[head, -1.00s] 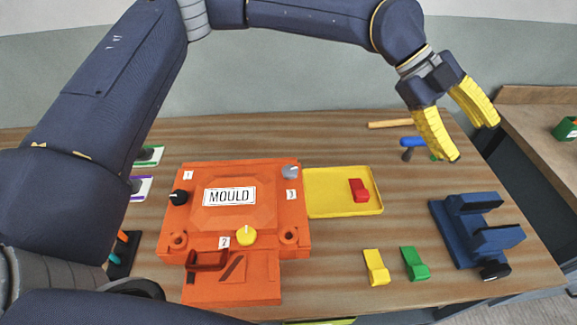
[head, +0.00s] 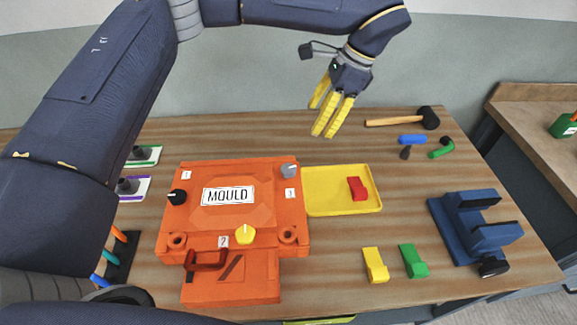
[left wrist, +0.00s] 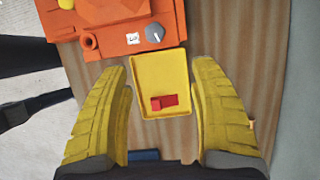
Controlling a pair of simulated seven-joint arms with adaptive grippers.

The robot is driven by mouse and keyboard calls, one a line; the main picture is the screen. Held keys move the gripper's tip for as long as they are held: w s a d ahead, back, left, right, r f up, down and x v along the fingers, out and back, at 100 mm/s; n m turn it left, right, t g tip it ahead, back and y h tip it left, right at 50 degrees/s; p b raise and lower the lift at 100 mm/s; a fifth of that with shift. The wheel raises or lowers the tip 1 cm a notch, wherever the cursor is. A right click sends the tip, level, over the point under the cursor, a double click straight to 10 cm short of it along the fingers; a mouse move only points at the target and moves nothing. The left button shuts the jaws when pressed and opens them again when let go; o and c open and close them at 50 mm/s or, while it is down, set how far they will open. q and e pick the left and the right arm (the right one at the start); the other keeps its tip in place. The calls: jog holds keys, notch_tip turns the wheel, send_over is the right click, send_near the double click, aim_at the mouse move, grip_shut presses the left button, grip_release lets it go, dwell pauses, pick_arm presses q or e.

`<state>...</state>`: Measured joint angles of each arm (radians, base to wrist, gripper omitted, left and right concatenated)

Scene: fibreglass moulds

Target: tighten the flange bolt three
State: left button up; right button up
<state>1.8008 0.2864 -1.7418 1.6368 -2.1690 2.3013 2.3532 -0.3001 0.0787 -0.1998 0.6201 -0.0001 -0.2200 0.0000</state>
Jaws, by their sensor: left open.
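The orange mould (head: 168,222) sits on the table with a "MOULD" plate on top. The grey flange bolt three (head: 289,170) is at its back right corner beside the "3" label. In the left wrist view, the grey bolt (left wrist: 155,33) shows near the top, with a white line across its head. My left gripper (head: 326,120) has yellow fingers and hangs above the back of the table, right of and behind the bolt. It is open and empty; its spread fingers (left wrist: 160,68) flank the yellow tray in the left wrist view. My right gripper is out of view.
A black bolt (head: 178,197) and a yellow bolt (head: 245,235) are also on the mould. The yellow tray (head: 325,207) holds a red piece (head: 357,189). A hammer (head: 428,118) lies at the back right. A blue vise (head: 476,228) stands at right.

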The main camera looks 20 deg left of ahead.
pick_arm(q)
jog(key=n, duration=0.1)
send_near(289, 167)
jog(key=x, duration=0.9)
jog(key=shift+s+a+f, duration=0.1)
jog(key=shift+f, duration=0.2)
jog(key=shift+o, duration=0.2)
jog(key=c, duration=1.3)
jog(key=shift+c, duration=0.2)
